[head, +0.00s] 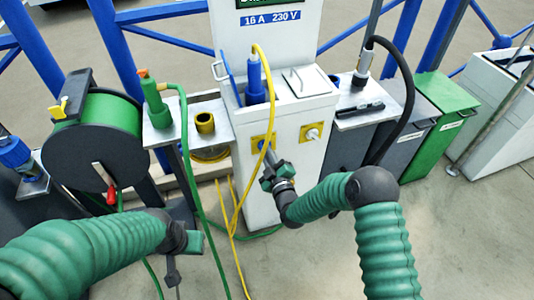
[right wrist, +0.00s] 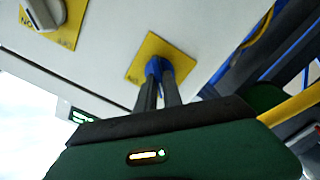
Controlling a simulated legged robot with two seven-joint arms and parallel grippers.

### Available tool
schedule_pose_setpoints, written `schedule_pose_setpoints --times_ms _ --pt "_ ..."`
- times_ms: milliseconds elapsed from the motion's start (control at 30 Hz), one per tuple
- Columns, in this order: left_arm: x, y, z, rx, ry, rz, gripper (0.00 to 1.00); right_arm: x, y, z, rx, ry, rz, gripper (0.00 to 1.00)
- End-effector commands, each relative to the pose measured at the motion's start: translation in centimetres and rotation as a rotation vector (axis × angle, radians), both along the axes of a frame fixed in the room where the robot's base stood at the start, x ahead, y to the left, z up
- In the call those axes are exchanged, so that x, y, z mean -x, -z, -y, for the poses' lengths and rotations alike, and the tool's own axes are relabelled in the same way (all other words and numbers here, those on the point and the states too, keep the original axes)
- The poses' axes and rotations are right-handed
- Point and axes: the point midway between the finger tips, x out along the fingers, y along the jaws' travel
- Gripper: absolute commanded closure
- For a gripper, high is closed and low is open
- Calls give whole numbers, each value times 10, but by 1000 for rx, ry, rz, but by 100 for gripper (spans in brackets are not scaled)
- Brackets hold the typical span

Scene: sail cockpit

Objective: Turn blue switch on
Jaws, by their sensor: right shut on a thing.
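The blue switch (right wrist: 152,68) sits on a yellow plate (right wrist: 178,52) on the front of a white pedestal (head: 310,99). My right gripper (right wrist: 160,85) is shut on the blue switch, its two dark fingers on either side of it.
A second yellow plate with a white switch (head: 312,133) is close on the right. A yellow cable (head: 266,90) hangs before the pedestal from a blue plug (head: 255,75). A green hose reel (head: 108,125) stands left; grey and green bins (head: 445,125) stand right.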

Motion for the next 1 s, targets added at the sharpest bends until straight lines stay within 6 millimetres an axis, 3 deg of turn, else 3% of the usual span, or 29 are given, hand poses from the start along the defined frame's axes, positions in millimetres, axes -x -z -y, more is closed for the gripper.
schedule_pose_setpoints --times_ms 433,1000 --pt "0 1 0 0 0 0 64 1 2 -1 -125 -3 -46 100" --pt "0 3 0 0 0 0 64 1 2 2 -615 -1 -207 100"
